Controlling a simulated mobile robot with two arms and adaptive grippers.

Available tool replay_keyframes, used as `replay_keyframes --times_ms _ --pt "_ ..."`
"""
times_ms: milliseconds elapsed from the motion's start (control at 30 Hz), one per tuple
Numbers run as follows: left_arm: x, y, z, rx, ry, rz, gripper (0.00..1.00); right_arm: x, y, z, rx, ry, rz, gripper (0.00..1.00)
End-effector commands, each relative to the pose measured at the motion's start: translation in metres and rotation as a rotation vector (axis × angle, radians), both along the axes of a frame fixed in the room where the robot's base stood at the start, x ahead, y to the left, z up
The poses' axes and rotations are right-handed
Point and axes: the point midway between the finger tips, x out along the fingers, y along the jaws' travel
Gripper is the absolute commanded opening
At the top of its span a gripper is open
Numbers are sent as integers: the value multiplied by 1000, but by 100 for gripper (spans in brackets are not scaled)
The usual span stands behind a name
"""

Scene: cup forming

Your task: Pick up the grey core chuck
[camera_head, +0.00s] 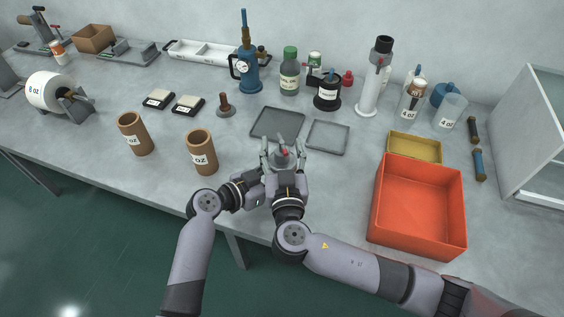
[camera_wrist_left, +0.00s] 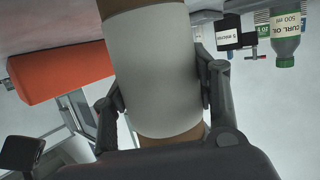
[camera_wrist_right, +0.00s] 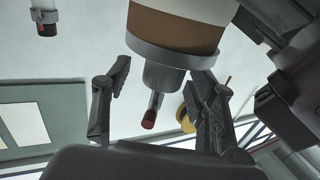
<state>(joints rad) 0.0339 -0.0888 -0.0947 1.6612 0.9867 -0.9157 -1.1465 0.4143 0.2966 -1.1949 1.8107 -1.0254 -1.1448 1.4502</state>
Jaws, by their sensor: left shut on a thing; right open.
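The grey core chuck (camera_wrist_right: 162,72) has a round flange, a narrower neck and a small red-tipped lever. In the right wrist view its flange is against the end of a brown roll (camera_wrist_right: 178,28). In the head view the chuck (camera_head: 284,159) shows small between my grippers. My right gripper (camera_wrist_right: 158,88) is open, with its fingers on either side of the chuck's neck and gaps visible. My left gripper (camera_wrist_left: 158,92) is shut on the brown roll, across its white band (camera_wrist_left: 155,75). The roll is mostly hidden in the head view.
A dark tray (camera_head: 277,124) and a grey frame (camera_head: 328,137) lie just behind my grippers. Brown 2 OZ (camera_head: 203,158) and 6 OZ (camera_head: 134,140) rolls stand left. An orange bin (camera_head: 417,207) and a yellow tray (camera_head: 414,147) are right. Bottles and tools line the back.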

Motion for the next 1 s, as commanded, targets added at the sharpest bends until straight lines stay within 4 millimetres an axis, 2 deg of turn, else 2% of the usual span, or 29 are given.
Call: replay_keyframes --times_ms 167,900,1000 --pt "0 0 0 0 0 1 24 0 0 0 0 1 1 51" --pt "0 0 0 0 1 1 24 -1 0 0 -1 1 0 2" --pt "0 0 0 0 1 1 24 -1 0 -1 -1 1 0 0"
